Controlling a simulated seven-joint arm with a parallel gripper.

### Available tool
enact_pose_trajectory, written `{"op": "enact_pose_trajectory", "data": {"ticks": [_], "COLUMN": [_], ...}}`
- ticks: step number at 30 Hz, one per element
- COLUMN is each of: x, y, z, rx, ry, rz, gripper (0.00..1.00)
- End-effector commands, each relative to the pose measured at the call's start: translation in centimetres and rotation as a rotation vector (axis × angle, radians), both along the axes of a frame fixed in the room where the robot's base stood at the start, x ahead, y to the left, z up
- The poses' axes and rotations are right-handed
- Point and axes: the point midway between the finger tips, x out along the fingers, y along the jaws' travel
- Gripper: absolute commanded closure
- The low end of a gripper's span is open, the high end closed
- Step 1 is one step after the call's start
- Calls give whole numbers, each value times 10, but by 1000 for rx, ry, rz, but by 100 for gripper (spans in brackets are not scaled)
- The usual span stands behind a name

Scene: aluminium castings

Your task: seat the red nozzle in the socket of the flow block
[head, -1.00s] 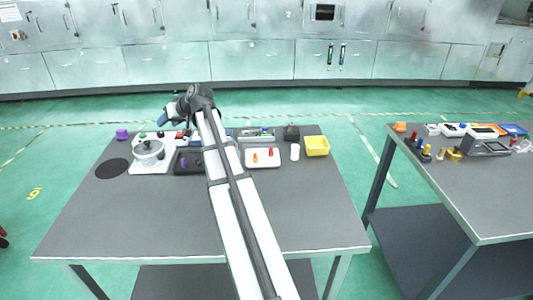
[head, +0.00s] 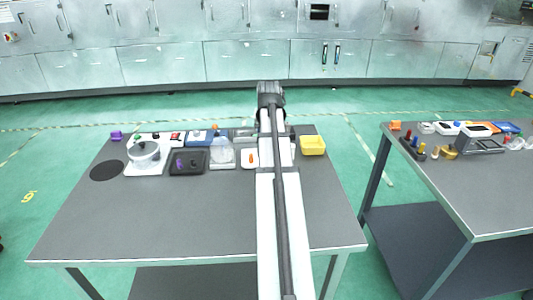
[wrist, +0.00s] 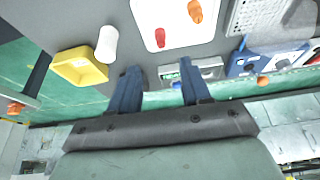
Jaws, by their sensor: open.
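The red nozzle (wrist: 160,37) stands on a white tray (wrist: 148,18) in the wrist view, beside an orange nozzle (wrist: 195,11). In the head view the tray (head: 243,165) shows the orange nozzle (head: 250,158), and my arm hides the red one. My gripper (wrist: 160,67) is open and empty, with its two blue fingers apart, pointing toward the tray and clear of the red nozzle. A grey device (wrist: 203,70) lies partly behind the fingers. I cannot tell which thing is the flow block, and no socket is clear.
A yellow bin (head: 313,145) stands to the right, with a white cylinder (wrist: 107,44) near it in the wrist view. A clear container (head: 222,155), a dark tray (head: 178,167) and a pot (head: 145,152) are to the left. The table's front is clear. Another table (head: 480,190) stands right.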

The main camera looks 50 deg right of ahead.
Motion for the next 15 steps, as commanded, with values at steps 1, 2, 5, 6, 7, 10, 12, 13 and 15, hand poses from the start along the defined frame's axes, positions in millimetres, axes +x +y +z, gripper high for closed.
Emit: {"op": "enact_pose_trajectory", "data": {"ticks": [1,2,5,6,7,10,12,13,15], "x": [3,4,8,10,11,14,15,16,16], "y": [-2,-4,-8,-9,-10,-14,-15,-15,-16], "z": [-8,-12,-25,-31,-34,-44,-49,-51,-53], "rx": [1,2,1,2,2,1,1,1,1], "ry": [0,1,0,0,0,-1,-1,-1,-1], "rz": [1,1,1,2,2,2,3,3,3], "gripper": [52,52,52,52,52,52,52,52,52]}}
